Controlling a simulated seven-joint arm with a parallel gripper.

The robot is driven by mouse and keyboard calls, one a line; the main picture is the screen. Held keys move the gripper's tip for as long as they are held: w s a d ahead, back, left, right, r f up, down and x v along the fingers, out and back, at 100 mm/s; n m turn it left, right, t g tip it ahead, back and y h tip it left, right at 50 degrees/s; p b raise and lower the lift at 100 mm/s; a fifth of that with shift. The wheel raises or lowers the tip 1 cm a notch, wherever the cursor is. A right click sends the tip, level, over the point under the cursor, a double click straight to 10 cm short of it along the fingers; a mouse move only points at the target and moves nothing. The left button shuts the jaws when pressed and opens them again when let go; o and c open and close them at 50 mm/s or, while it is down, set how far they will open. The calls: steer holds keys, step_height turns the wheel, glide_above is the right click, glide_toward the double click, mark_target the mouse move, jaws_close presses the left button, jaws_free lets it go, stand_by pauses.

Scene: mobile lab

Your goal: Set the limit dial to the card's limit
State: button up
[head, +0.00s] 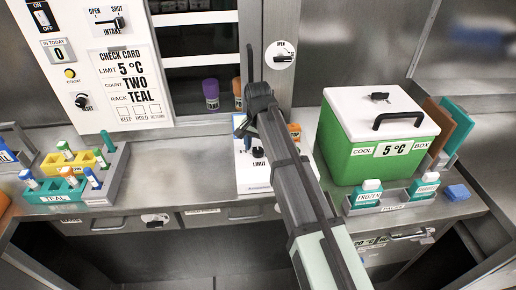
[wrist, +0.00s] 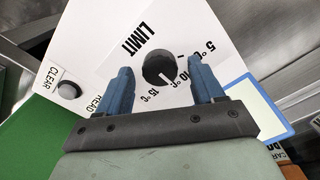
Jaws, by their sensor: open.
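The check card (head: 124,88) on the back wall reads limit 5 °C, count two, rack teal. The limit dial (wrist: 159,67) is a dark round knob on a white panel (head: 253,184) with marks including 5 °C and 15 °C. In the wrist view its pale pointer line points down and right, away from the 5 °C mark; the exact setting is hard to tell. My gripper (wrist: 160,65) is open, one blue finger on each side of the dial. I cannot tell whether the fingers touch it. In the head view my arm partly covers the panel.
A green cool box (head: 362,150) labelled 5 °C stands right of the panel, with a rack of teal-labelled vials (head: 390,200) before it. A teal rack (head: 62,192) and a yellow rack (head: 70,162) stand left. A clear button (wrist: 69,90) sits near the dial.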

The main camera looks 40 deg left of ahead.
steer(key=shift+f, duration=0.45)
steer(key=shift+c, duration=0.3)
steer(key=c, duration=1)
steer(key=shift+n, duration=0.4)
steer(key=n, duration=0.5)
steer(key=shift+n, duration=0.3)
steer(key=n, duration=0.5)
steer(key=shift+n, duration=0.4)
